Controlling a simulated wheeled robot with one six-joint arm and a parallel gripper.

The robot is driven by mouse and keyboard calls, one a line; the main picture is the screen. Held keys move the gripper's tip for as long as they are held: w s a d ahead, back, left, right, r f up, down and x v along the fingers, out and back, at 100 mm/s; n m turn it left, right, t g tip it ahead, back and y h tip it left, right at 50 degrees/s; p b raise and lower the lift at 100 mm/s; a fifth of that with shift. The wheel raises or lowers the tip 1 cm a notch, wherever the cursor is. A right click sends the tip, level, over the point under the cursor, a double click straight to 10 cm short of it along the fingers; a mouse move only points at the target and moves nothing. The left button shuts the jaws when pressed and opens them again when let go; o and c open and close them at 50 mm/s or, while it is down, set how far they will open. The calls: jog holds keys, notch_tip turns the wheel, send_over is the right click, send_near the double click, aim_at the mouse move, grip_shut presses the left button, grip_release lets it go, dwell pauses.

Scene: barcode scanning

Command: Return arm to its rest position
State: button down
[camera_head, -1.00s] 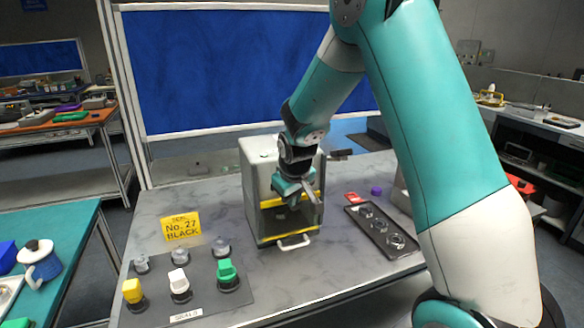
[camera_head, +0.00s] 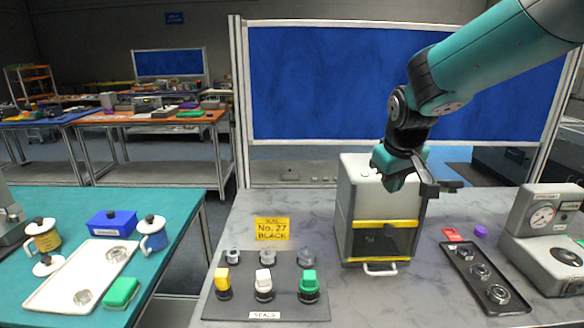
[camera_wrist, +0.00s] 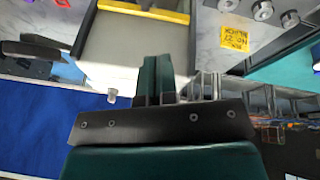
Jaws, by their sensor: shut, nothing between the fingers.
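My gripper (camera_head: 440,187) hangs at the top right of the grey box-shaped machine (camera_head: 357,205), in front of the blue panel. It holds nothing. In the wrist view my gripper's fingers (camera_wrist: 157,78) are together in the middle, with the pale top of the machine (camera_wrist: 135,45) beyond them. My arm (camera_head: 480,60) reaches in from the upper right. The machine has yellow bars, a dark front window and a handle (camera_head: 380,270) low at the front.
A dark mat (camera_head: 240,305) with several coloured-top stamps lies left of the machine, near a yellow card (camera_head: 272,229). A dark tray (camera_head: 462,265) and a gauge device (camera_head: 545,225) stand to its right. A blue panel (camera_head: 320,85) rises behind. A teal table (camera_head: 185,205) is at left.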

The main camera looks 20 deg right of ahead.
jog(key=s+a+n+g+y+b, duration=0.1)
jog(key=s+a+n+g+y, duration=0.2)
jog(key=s+a, duration=1.7)
jog(key=s+n+y, duration=0.3)
jog(key=s, duration=0.1)
jog(key=shift+s+a+f+g, duration=0.25)
jog(key=shift+a+f+g, duration=0.05)
jog(key=shift+a+f, duration=0.1)
